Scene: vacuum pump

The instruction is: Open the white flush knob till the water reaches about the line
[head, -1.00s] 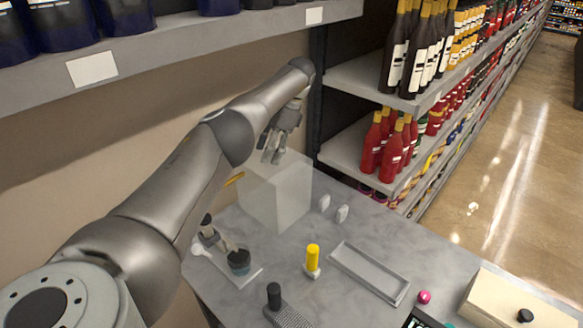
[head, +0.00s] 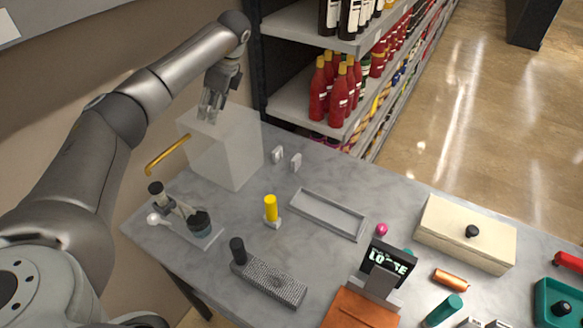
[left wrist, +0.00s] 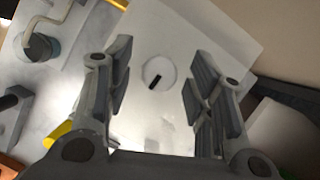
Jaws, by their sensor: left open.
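The translucent white tank (head: 225,150) stands at the back left of the grey table in the head view. In the left wrist view a round white knob with a black mark (left wrist: 159,72) shows on the tank's pale face (left wrist: 165,30). My left gripper (head: 209,112) is over the top of the tank. Its fingers are open, and the knob appears between them in the left wrist view with a gap on each side. I cannot tell how far off the knob is. I cannot make out a water level or line. My right gripper is not in view.
A yellow pipe (head: 167,155) sticks out left of the tank. A small pump-like device (head: 198,222), a yellow-capped piece (head: 271,209), a grey tray (head: 327,215) and a cream box (head: 466,234) stand on the table. Shelves with red bottles (head: 334,92) are behind.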

